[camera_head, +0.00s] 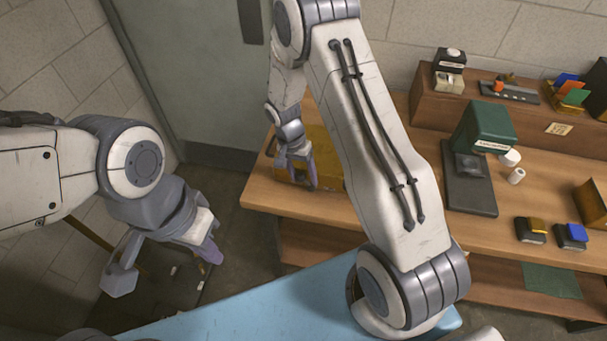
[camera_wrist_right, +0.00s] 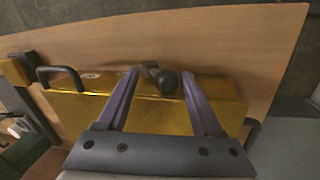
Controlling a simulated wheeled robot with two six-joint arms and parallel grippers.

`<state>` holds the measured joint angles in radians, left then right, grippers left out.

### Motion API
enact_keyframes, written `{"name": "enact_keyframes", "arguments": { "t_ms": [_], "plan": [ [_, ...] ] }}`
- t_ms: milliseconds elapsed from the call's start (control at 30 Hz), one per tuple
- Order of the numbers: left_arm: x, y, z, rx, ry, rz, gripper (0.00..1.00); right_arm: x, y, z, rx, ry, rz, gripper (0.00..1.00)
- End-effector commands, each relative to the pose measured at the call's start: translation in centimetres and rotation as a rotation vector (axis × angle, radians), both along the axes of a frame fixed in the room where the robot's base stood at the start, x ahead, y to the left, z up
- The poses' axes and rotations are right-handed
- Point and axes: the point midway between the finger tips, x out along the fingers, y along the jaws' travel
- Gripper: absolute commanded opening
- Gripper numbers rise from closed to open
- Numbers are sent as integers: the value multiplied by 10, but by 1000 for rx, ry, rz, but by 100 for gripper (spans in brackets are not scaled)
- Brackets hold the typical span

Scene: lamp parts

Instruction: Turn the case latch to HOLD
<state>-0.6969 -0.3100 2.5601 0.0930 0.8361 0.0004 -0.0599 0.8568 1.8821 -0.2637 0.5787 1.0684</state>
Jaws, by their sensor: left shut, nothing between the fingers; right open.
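The yellow case (camera_head: 325,148) sits at the left end of the wooden table, partly hidden behind my right arm. In the right wrist view the case (camera_wrist_right: 160,115) shows a black handle at its left and a dark latch (camera_wrist_right: 166,82) with a round knob on top. My right gripper (camera_head: 299,182) is at the case. Its open fingers (camera_wrist_right: 159,73) stand on either side of the latch in the wrist view, with no clear contact. The HOLD marking cannot be read. My left gripper (camera_head: 212,254) is shut and empty, away from the table at the left.
A green-topped device (camera_head: 485,128) on a dark base stands mid-table, with small white pieces (camera_head: 513,166) beside it. Blue and yellow-topped blocks (camera_head: 570,235) lie at the right. A raised shelf (camera_head: 425,100) runs along the back. A light blue surface (camera_head: 260,305) is in front.

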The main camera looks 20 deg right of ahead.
Motion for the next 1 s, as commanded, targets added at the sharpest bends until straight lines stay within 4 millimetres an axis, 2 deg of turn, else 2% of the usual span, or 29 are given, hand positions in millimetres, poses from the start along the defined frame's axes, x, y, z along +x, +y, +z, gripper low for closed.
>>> {"name": "enact_keyframes", "arguments": {
  "t_ms": [133,367,400,567,600,833,1000],
  "plan": [
    [0,0,2,0,0,0,0,-1,-1,-8,0,0,0,67],
    [0,0,2,0,0,0,0,-1,-1,-9,0,-1,1,67],
    [0,0,2,0,0,0,0,-1,-1,-9,0,-1,1,63],
    [0,0,2,0,0,0,0,-1,-1,-9,1,-1,1,2],
    [0,0,2,0,0,0,0,-1,-1,-9,1,-1,1,0],
    [0,0,1,0,0,0,0,-1,0,-10,0,-1,2,0],
    [0,0,-15,0,0,0,0,1,4,-17,-49,36,7,0]
  ]
}}
